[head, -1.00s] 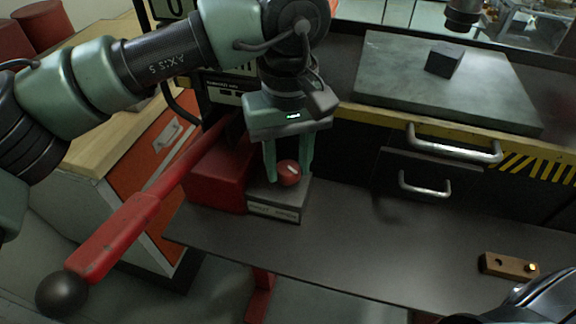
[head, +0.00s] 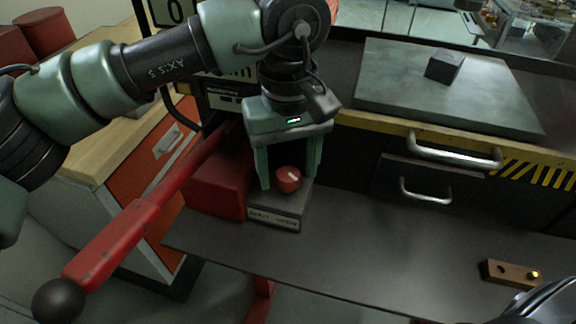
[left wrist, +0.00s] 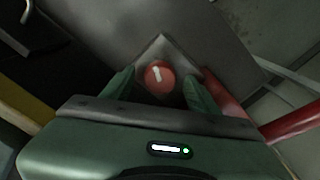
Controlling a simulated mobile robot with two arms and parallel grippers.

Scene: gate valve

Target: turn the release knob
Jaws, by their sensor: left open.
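The release knob (head: 288,179) is a small round red knob with a white mark. It sits on top of a grey box (head: 277,211) with a lettered label on its front. My left gripper (head: 288,183) is open, with its green fingers pointing down on either side of the knob. In the left wrist view the knob (left wrist: 159,76) lies between the two fingers (left wrist: 160,88), with a gap to each.
A long red lever (head: 130,225) with a black ball end stands left of the box, by a red block (head: 217,184). A small wooden block (head: 512,272) lies on the dark bench (head: 390,240) at right. Drawers with metal handles (head: 425,190) are behind.

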